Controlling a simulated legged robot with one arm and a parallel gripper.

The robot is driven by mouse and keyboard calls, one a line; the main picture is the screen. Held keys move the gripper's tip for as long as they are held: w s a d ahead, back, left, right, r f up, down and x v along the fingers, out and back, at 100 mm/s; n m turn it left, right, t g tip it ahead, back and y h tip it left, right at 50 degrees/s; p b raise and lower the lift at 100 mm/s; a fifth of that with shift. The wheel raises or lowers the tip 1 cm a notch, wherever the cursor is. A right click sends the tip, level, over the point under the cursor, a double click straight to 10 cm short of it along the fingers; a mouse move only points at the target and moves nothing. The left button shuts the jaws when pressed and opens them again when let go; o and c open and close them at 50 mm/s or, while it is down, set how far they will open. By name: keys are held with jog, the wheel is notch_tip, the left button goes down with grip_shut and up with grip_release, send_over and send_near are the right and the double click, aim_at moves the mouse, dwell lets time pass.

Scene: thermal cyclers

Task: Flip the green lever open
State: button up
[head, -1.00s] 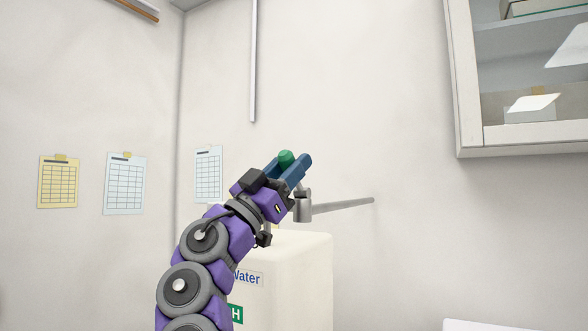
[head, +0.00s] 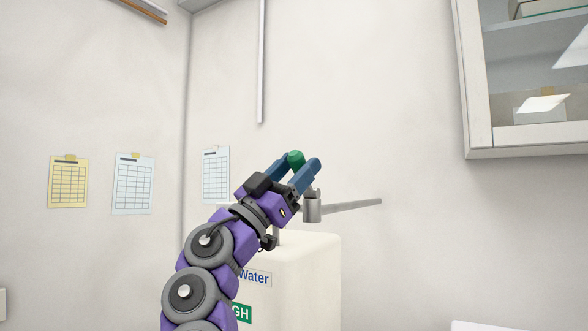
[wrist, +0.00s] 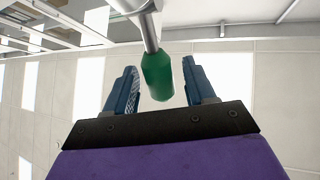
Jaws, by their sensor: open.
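The green lever (head: 296,159) shows between the blue fingers of my gripper (head: 295,167) in the head view, with only its rounded top visible. In the wrist view the green lever handle (wrist: 157,74) sits on a grey metal rod at the upper middle. Its free end reaches into the gap between the two fingertips of my gripper (wrist: 160,82). The fingers are spread, with a gap on each side of the handle. The metal fitting (head: 312,206) and its pipe stand beside my gripper, to the right. The lever's base is hidden in the head view.
A glass-fronted cabinet (head: 530,138) hangs at upper right. Paper charts (head: 132,184) are on the walls. The space above my gripper is clear.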

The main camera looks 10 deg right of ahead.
jog(key=b+v, duration=0.3)
jog(key=v, duration=1.4)
jog(key=shift+w+a+b, duration=0.2)
jog(key=shift+a+b, duration=0.05)
jog(key=shift+b, duration=0.1)
